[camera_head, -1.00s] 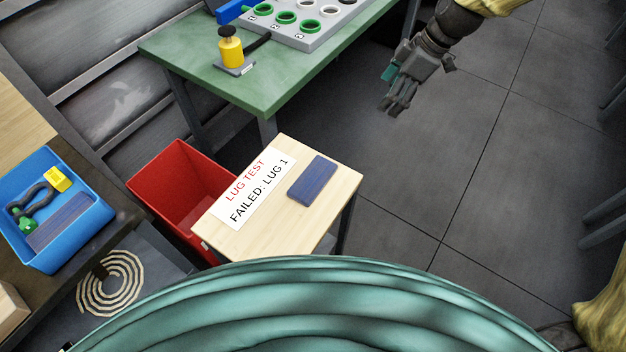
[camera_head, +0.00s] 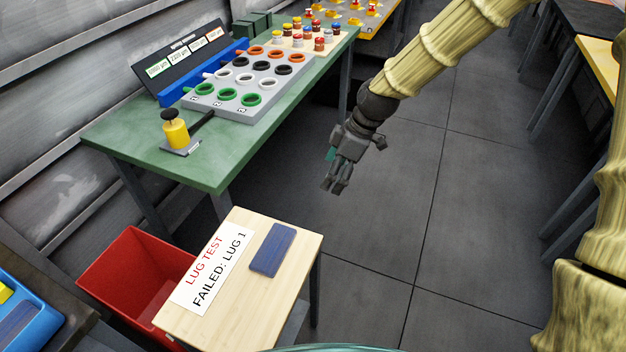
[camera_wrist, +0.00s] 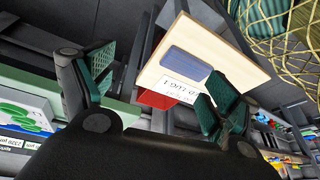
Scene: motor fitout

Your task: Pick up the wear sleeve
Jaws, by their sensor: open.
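A flat dark blue slab (camera_head: 271,250) lies on the small wooden-topped table (camera_head: 215,325). It also shows in the wrist view (camera_wrist: 187,63). Several coloured rings, green (camera_head: 226,94), white, black and orange, sit on a grey tray (camera_head: 212,104) on the green bench. No label reads "wear sleeve", so I cannot tell for certain which thing it is. My gripper (camera_head: 337,187) is open and empty, in the air over the floor, right of the green bench and beyond the small table. The wrist view shows my gripper's green pads (camera_wrist: 160,86) apart with nothing between them.
A sign (camera_head: 212,268) on the small table reads "LUG TEST FAILED: LUG 1". A red bin (camera_head: 125,262) stands left of it. A yellow-bodied device (camera_head: 176,134) stands on the green bench (camera_head: 130,140). A blue bin (camera_head: 42,318) is at lower left. Dark floor is clear.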

